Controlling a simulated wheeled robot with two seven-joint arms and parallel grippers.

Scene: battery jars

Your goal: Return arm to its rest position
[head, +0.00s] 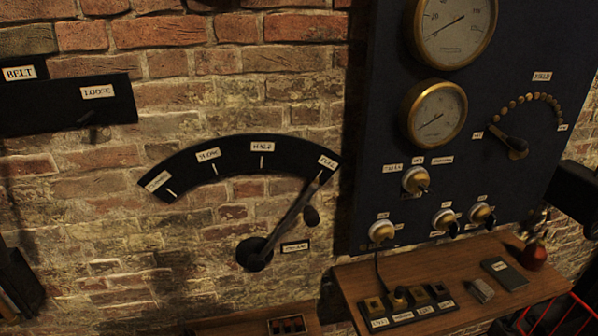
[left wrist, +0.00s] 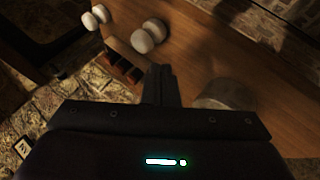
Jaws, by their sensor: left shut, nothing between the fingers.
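My left gripper (left wrist: 160,85) shows in the left wrist view, its fingers shut together and empty. It is over a brown wooden surface, near a small wooden rack (left wrist: 122,68) and a pale round-ended piece (left wrist: 148,36). I cannot tell whether the fingertips touch the wood. In the head view no gripper shows clearly; a dark shape at the lower left edge may be part of my left arm. The lever (head: 290,222) on the brick wall points up and right to the FULL label of its dark arc scale (head: 235,158).
A dark panel (head: 375,190) with two brass gauges, knobs and a dial hangs at the right. Below it a wooden shelf (head: 350,278) carries a labelled socket strip, a dark book-like block and a reddish bell-shaped object. A BELT/LOOSE board (head: 60,112) is at the upper left.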

